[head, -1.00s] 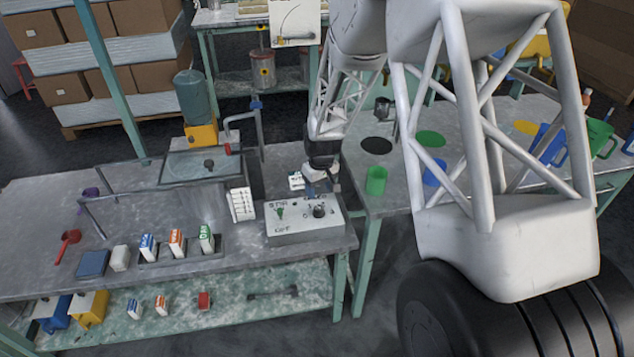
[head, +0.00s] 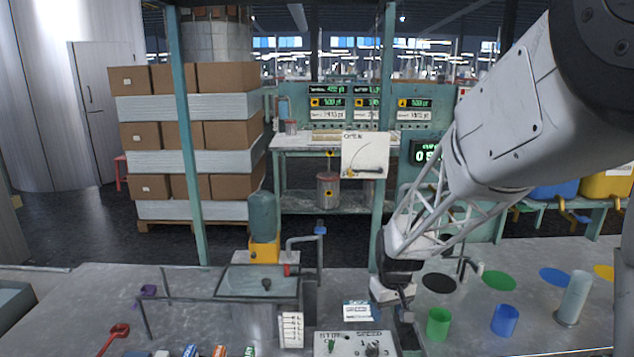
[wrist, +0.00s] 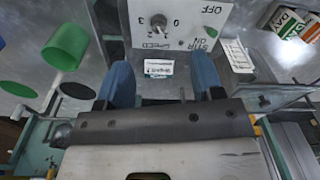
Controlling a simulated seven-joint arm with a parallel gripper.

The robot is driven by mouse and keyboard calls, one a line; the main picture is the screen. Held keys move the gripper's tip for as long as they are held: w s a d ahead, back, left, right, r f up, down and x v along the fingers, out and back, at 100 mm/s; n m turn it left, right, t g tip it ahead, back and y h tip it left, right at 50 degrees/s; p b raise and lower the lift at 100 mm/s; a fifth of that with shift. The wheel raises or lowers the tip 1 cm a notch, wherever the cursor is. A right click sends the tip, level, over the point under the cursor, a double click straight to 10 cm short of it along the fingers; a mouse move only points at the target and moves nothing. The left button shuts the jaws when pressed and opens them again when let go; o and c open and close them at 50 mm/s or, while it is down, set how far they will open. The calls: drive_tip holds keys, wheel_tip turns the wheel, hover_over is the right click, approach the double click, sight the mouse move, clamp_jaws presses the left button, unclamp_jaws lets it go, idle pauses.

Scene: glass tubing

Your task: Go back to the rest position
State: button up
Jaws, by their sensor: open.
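My gripper (wrist: 163,88) is open and empty in the wrist view, its two blue fingers apart with a small white label card (wrist: 158,67) showing between them. Beyond the fingertips is the white control box (wrist: 185,22) with a speed knob and a stir switch. In the head view my gripper (head: 402,306) hangs above the bench, just right of the label card (head: 357,311) and above the right part of the control box (head: 345,343). The fingers are small there.
A green cup (head: 438,323) and a blue cup (head: 504,320) stand right of my gripper, with a pale cylinder (head: 574,298) farther right. A sink-like tank (head: 258,283) and a tap (head: 305,242) are to the left. A teal post (head: 383,140) rises behind my arm.

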drive_tip(key=s+r+m, duration=0.1)
drive_tip(key=s+r, duration=0.4)
drive_tip(key=s, duration=0.5)
drive_tip(key=s+r+m+t, duration=0.1)
drive_tip(key=s+r, duration=0.4)
drive_tip(key=s, duration=0.5)
drive_tip(key=s+d+r+m+t, duration=0.1)
drive_tip(key=s+r, duration=0.5)
drive_tip(key=s, duration=0.4)
drive_tip(key=shift+s, duration=0.15)
drive_tip(key=shift+r, duration=0.1)
